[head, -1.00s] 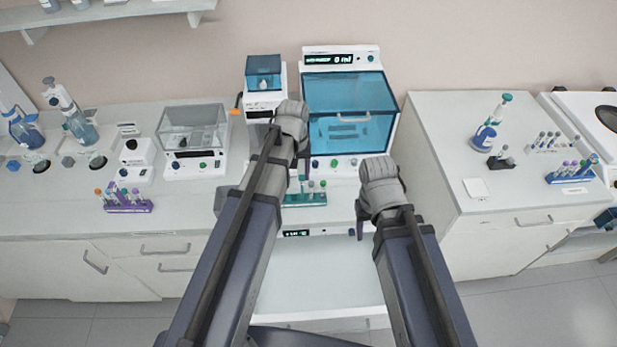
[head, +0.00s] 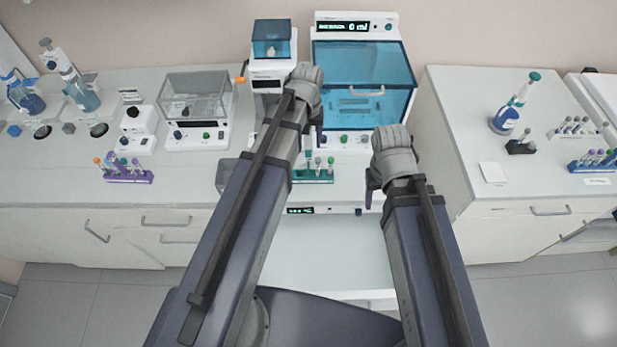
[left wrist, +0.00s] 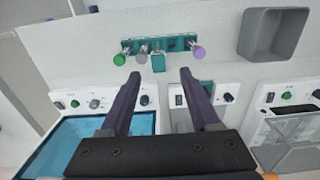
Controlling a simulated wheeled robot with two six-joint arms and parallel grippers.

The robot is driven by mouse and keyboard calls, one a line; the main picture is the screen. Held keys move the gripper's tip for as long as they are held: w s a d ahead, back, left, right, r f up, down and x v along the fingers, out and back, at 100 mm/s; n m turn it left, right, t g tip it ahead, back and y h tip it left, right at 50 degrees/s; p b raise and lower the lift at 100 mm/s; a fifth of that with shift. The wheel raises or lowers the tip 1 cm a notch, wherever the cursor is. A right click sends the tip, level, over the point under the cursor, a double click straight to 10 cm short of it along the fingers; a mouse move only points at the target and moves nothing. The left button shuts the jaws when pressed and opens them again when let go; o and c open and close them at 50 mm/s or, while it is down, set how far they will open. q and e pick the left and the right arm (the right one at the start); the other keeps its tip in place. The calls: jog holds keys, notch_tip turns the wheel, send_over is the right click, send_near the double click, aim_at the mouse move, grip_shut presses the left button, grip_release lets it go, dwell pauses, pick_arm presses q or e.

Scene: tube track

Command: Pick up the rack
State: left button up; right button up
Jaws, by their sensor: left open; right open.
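A teal rack (head: 318,177) with several capped tubes stands on the middle counter, in front of the blue-lidded machine. My left arm partly hides its left end in the head view. In the left wrist view the rack (left wrist: 172,43) lies just beyond the fingertips, with green, grey and purple caps showing. My left gripper (left wrist: 160,73) is open and empty, its two dark fingers apart and pointing at the rack without visibly holding it. In the head view the left gripper (head: 318,138) is above and behind the rack. My right gripper (head: 373,190) is open and empty, right of the rack.
A grey bin (left wrist: 272,35) stands beside the rack. The blue-lidded machine (head: 362,90) and a small blue-topped device (head: 272,60) stand behind. A purple rack (head: 127,175) is on the left counter and a blue rack (head: 592,162) on the right counter.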

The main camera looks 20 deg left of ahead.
aim_at(308, 153)
pick_arm(q)
notch_tip(308, 153, down, 5)
jog(key=b, duration=0.5)
jog(key=shift+d+f, duration=0.1)
jog(key=shift+s, duration=0.1)
grip_shut()
dwell(0.5)
